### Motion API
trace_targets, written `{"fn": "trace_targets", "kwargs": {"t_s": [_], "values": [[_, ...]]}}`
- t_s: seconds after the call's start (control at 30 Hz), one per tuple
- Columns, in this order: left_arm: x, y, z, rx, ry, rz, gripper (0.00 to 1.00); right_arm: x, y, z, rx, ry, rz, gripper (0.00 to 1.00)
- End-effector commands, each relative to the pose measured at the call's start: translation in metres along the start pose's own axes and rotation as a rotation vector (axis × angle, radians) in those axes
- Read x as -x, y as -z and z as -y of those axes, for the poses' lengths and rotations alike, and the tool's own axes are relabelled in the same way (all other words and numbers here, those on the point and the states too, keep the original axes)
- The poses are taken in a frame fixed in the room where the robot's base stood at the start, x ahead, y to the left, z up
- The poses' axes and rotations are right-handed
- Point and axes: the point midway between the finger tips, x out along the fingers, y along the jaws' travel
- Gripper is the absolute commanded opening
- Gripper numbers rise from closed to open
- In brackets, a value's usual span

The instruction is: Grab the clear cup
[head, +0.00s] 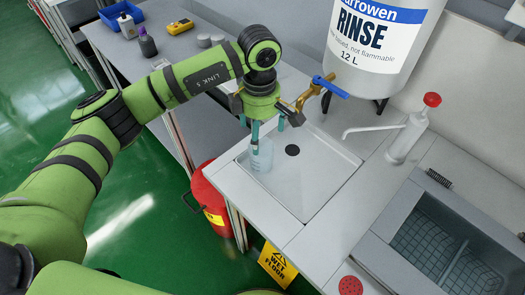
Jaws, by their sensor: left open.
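The clear cup (262,160) stands in the shallow white sink basin (318,168), near its left edge. It is see-through and pale blue-grey. My left gripper (268,135) points down at the cup from above, with its fingers apart. One teal fingertip overlaps the cup's upper part in the picture; I cannot tell whether it touches or is inside the cup. My right gripper is not in view.
A red-capped bottle (408,135) stands right of the sink. A grey tub (440,240) is lower right. A red bin (210,200) stands below left.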

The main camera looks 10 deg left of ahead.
Motion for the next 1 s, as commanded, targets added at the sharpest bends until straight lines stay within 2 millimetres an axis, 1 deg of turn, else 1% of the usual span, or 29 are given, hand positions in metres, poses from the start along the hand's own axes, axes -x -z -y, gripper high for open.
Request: {"fn": "trace_targets", "kwargs": {"t_s": [0.03, 0.17, 0.33, 0.4, 0.5, 0.6, 0.77, 0.8, 0.87, 0.9, 0.93, 1.0], "values": [[-0.003, 0.002, 0.0, 0.001, 0.002, -0.011, 0.91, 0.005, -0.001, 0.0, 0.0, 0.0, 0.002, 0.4], [-0.016, 0.001, 0.002, 0.002, 0.004, -0.01, 0.91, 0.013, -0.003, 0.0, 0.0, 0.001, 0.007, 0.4], [-0.039, -0.003, 0.005, 0.0, 0.007, -0.008, 0.91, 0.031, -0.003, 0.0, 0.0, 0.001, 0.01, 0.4], [-0.051, -0.003, 0.005, 0.002, 0.005, -0.008, 0.91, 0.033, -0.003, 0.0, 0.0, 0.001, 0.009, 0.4], [-0.061, -0.003, 0.004, 0.001, 0.003, -0.007, 0.91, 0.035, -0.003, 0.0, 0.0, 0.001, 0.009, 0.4], [-0.066, -0.004, 0.004, 0.0, 0.001, -0.005, 0.91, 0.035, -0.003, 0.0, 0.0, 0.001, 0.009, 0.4], [-0.067, -0.004, 0.004, 0.0, 0.0, -0.005, 0.91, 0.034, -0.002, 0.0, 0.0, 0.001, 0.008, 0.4], [-0.067, -0.004, 0.004, 0.0, 0.0, -0.005, 0.83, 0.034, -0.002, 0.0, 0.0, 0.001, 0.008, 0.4], [-0.066, -0.004, 0.004, 0.0, 0.001, -0.005, 0.59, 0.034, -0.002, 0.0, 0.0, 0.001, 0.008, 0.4], [-0.066, -0.004, 0.004, 0.0, 0.001, -0.005, 0.43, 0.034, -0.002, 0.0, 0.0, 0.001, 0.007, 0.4], [-0.066, -0.004, 0.004, 0.0, 0.001, -0.005, 0.35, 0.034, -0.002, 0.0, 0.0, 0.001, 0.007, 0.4], [-0.066, -0.004, 0.004, 0.0, 0.001, -0.005, 0.35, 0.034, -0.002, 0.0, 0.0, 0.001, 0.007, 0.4]]}}
